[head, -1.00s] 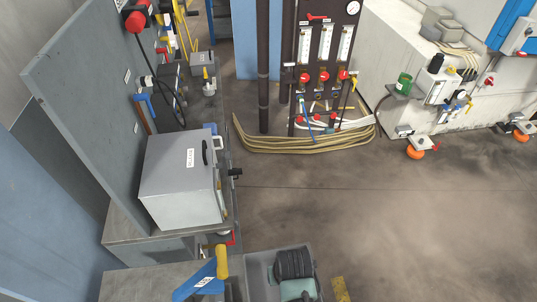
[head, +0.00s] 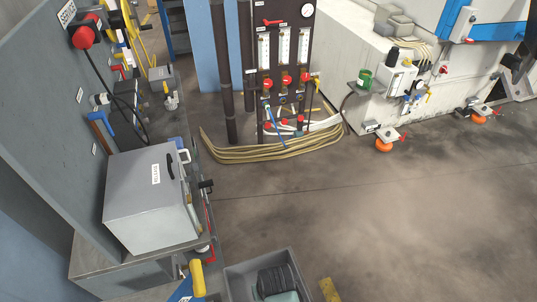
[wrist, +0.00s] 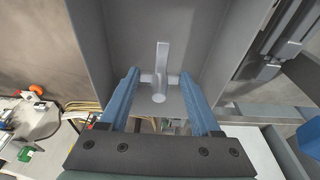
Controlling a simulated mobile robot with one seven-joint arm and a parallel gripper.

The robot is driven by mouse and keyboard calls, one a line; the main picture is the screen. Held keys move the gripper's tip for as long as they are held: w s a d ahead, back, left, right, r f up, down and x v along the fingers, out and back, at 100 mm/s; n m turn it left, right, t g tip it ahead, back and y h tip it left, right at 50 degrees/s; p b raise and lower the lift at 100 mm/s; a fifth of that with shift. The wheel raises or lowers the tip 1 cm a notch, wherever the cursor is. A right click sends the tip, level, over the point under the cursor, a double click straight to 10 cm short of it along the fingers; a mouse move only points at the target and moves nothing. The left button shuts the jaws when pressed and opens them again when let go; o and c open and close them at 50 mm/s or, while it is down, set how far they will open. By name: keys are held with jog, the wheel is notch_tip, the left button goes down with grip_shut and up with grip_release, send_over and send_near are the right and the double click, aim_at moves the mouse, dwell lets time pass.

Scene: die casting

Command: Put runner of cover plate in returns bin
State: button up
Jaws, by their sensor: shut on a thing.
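In the wrist view, my gripper (wrist: 160,78) has blue fingers on either side of a light grey metal runner (wrist: 162,58). The fingers are shut on the runner's short cross-piece, and its longer bar extends up in the picture. A rounded end shows between the fingers. Grey walls of an open bin (wrist: 88,45) stand around the runner and fingers. No label shows on it, so I cannot tell if it is the returns bin. In the head view, a grey open bin (head: 235,284) is at the bottom edge, with a dark ribbed part over it. My fingers are hidden there.
A grey box (head: 150,205) stands on the bench at left. A blue lever with a yellow handle (head: 197,278) is close left of the bin. Hoses (head: 255,152) lie below the gauge panel (head: 285,45). The floor (head: 400,220) at right is clear.

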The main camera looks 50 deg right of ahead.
jog(key=b+x, duration=0.1)
jog(key=x, duration=0.1)
jog(key=s+b+x, duration=0.1)
jog(key=b+x, duration=0.1)
jog(key=x, duration=0.1)
jog(key=b+x, duration=0.2)
jog(key=shift+s+a+f, duration=0.1)
jog(key=shift+a+f, duration=0.25)
jog(key=o, duration=1.6)
jog(key=shift+c, duration=0.2)
jog(key=shift+r, duration=0.1)
jog(key=v, duration=1.2)
jog(key=shift+s+a+r, duration=0.1)
jog(key=shift+r, duration=0.25)
